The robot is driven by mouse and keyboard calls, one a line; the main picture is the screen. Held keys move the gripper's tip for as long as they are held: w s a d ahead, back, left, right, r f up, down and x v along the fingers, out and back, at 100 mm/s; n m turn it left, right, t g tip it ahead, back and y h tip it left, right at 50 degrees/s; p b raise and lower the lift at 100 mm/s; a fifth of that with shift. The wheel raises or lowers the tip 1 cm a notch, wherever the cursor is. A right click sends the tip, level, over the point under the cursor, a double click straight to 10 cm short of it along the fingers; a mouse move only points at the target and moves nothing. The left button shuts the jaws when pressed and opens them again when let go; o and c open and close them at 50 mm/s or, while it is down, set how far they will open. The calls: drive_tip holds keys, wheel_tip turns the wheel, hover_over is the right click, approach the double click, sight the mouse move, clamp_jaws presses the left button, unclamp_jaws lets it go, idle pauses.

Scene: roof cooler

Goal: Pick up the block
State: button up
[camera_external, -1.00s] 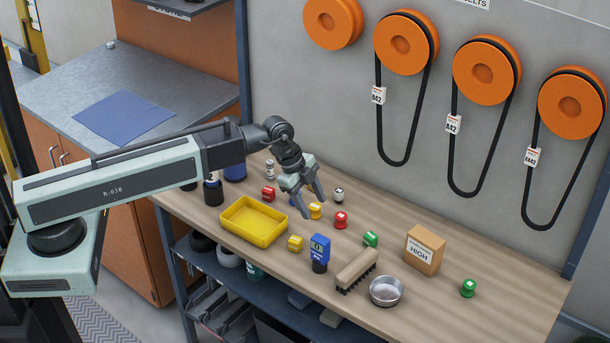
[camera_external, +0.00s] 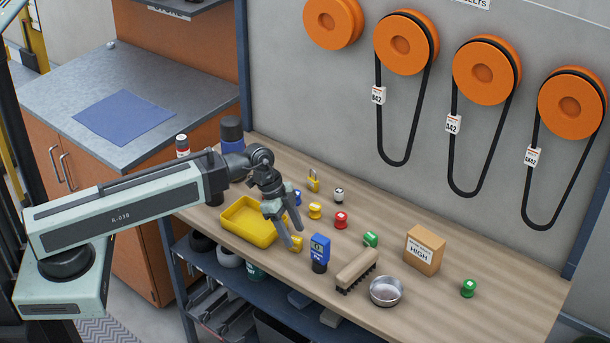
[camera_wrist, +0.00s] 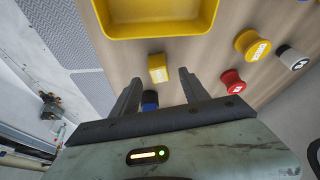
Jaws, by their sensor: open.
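A small yellow block (camera_external: 297,243) stands on the wooden bench, just right of the yellow tray (camera_external: 229,229). My gripper (camera_external: 294,238) points down over that spot, and a finger partly covers the block in the external view. In the wrist view, the block (camera_wrist: 158,68) lies in the gap direction of my open gripper (camera_wrist: 157,76), just ahead of the fingertips and apart from them. Nothing is held. The tray's edge (camera_wrist: 160,32) shows above the block there.
A blue container (camera_external: 319,253) stands close right of the block. A yellow spool (camera_external: 315,211), red spool (camera_external: 341,220) and green spool (camera_external: 370,239) stand behind. A brush (camera_external: 357,269), metal bowl (camera_external: 386,291) and carton (camera_external: 424,250) are farther right. Bench between carton and bowl is clear.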

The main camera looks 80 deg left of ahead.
sight(295, 239)
drive_tip(key=b+x, duration=0.2)
drive_tip(key=x, duration=0.1)
drive_tip(key=shift+s+f, duration=0.1)
drive_tip(key=shift+f, duration=0.2)
drive_tip(key=shift+r, duration=0.15)
drive_tip(key=shift+c, duration=0.6)
clamp_jaws()
wheel_tip(295, 239, up, 10)
drive_tip(key=p, duration=1)
drive_tip(key=shift+r, duration=0.1)
